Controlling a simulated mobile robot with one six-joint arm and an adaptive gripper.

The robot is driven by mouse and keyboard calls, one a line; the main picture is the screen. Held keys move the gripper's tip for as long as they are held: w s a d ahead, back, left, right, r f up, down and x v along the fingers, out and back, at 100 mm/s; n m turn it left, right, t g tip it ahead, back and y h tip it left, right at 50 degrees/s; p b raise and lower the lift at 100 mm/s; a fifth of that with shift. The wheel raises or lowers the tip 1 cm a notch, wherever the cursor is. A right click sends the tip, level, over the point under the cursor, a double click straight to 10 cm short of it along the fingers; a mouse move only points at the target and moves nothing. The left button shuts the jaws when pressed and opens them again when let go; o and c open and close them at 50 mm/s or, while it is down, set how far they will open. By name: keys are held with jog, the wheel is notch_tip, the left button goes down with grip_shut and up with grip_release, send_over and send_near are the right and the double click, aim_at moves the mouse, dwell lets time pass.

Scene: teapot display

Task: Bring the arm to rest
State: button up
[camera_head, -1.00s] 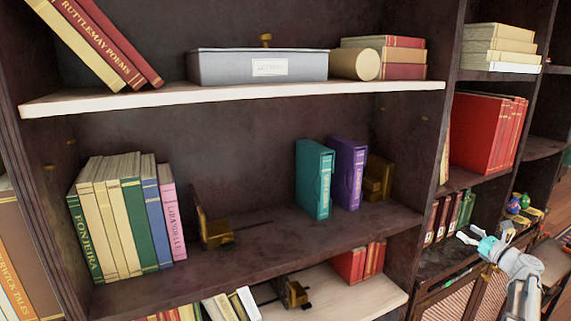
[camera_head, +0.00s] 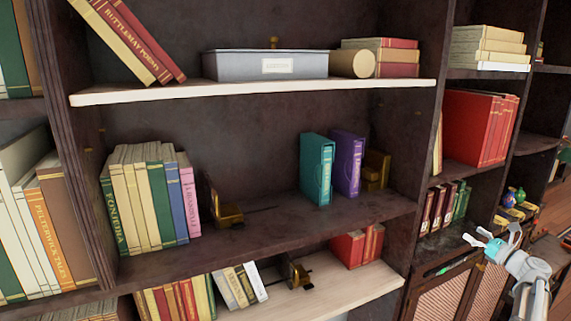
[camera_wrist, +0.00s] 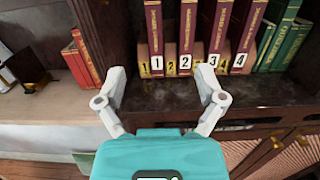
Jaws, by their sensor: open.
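My gripper (camera_head: 490,238) is at the lower right in the head view, at the end of my grey and teal arm. It is in front of the lower right shelf section. In the wrist view my gripper (camera_wrist: 162,85) has its two fingers spread apart with nothing between them. Beyond the fingers stands a row of dark red numbered books (camera_wrist: 195,40) on a dark shelf (camera_wrist: 165,97). The fingers appear apart from the books.
Green books (camera_wrist: 285,40) stand right of the numbered ones. A cabinet with woven doors (camera_head: 440,300) lies below my gripper. Small colourful figures (camera_head: 515,197) sit on the shelf behind it. A teal book (camera_head: 316,170) and a purple book (camera_head: 347,165) stand on the middle shelf.

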jog(key=s+a+f+n+g, duration=0.1)
jog(key=a+f+n+g, duration=0.3)
jog(key=a, duration=0.5)
jog(key=a+f+n+g, duration=0.35)
jog(key=a+n, duration=0.25)
jog(key=a, duration=0.4)
jog(key=s+a+f+n+g, duration=0.1)
jog(key=a+f+n+g, duration=0.3)
jog(key=a, duration=0.5)
jog(key=s+a+f+n+g+h, duration=0.1)
jog(key=s+a+f+n, duration=0.2)
jog(key=a+n, duration=0.15)
jog(key=s+a+f+n+g+h, duration=0.1)
jog(key=s+a+f+n+g, duration=0.1)
jog(key=s+a+f+n, duration=0.3)
jog(key=s+a+f+n+g+h, duration=0.1)
jog(key=s+a+n+g+h, duration=0.1)
jog(key=s+a+n+h, duration=0.5)
notch_tip(320, 180, down, 14)
jog(key=s+g+y+b, duration=0.1)
jog(key=s+b, duration=0.2)
jog(key=b, duration=1.1)
jog(key=shift+f+n+b, duration=0.2)
jog(key=shift+n+b, duration=0.1)
jog(key=shift+n, duration=0.05)
jog(key=shift+d, duration=0.1)
jog(key=c, duration=0.4)
jog(key=shift+c, duration=0.2)
